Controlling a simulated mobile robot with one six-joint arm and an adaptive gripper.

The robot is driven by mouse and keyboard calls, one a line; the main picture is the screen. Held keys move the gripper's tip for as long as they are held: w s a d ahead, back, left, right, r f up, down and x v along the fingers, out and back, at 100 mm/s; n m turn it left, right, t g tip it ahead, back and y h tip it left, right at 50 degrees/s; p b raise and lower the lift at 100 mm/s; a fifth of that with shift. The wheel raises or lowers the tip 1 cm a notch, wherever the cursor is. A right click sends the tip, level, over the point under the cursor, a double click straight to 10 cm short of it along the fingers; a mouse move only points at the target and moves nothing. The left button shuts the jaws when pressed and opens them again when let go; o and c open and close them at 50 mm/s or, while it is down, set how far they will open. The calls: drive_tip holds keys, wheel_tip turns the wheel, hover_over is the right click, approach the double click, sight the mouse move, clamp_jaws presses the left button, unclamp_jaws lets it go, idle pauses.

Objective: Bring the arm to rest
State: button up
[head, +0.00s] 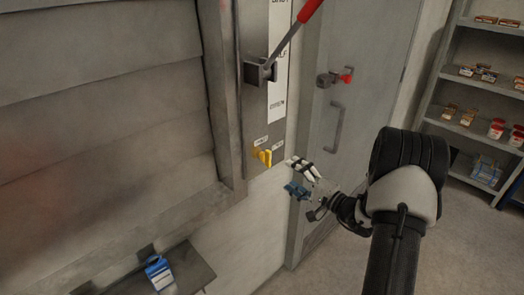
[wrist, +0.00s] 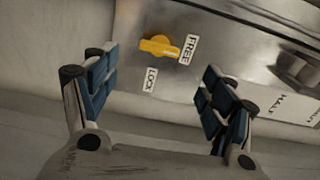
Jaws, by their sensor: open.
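My gripper (head: 305,180) is in the middle of the head view, just right of and below a yellow knob (head: 262,156) on a metal panel. In the wrist view my gripper (wrist: 160,98) has its blue-padded fingers wide apart with nothing between them. The yellow knob (wrist: 159,46) lies ahead of the fingers, apart from them. It points toward the FREE label (wrist: 187,50); the LOCK label (wrist: 151,80) is below it. My black and grey arm reaches in from the lower right of the head view.
A red-handled lever (head: 308,12) sits above the knob on a marked plate. A grey door (head: 345,120) with a red-tipped latch (head: 335,78) and a handle is behind my gripper. Shelves (head: 445,124) with boxes stand right. A small ledge (head: 196,272) holds a blue carton (head: 160,273).

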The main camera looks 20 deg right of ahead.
drive_tip(key=s+a+r+n+g+y, duration=0.2)
drive_tip(key=s+a+r+n+g, duration=0.15)
drive_tip(key=a, duration=0.45)
drive_tip(key=s+a+r+n+g+y, duration=0.1)
drive_tip(key=s+a+r+n+g, duration=0.2)
drive_tip(key=a, duration=0.6)
drive_tip(key=s+a+r+n+g+y, duration=0.2)
drive_tip(key=s+a+r+g, duration=0.25)
drive_tip(key=a, duration=0.35)
drive_tip(key=s+a+n+g+h, duration=0.3)
drive_tip(key=s+a+g+h, duration=0.15)
drive_tip(key=s, duration=0.75)
drive_tip(key=s+d+n+t+h, duration=0.2)
drive_tip(key=s+d+h, duration=0.4)
drive_tip(key=s, duration=0.4)
drive_tip(key=shift+s+d+r+t+h, duration=0.25)
drive_tip(key=shift+r+t+h, duration=0.15)
drive_tip(key=shift+t, duration=0.25)
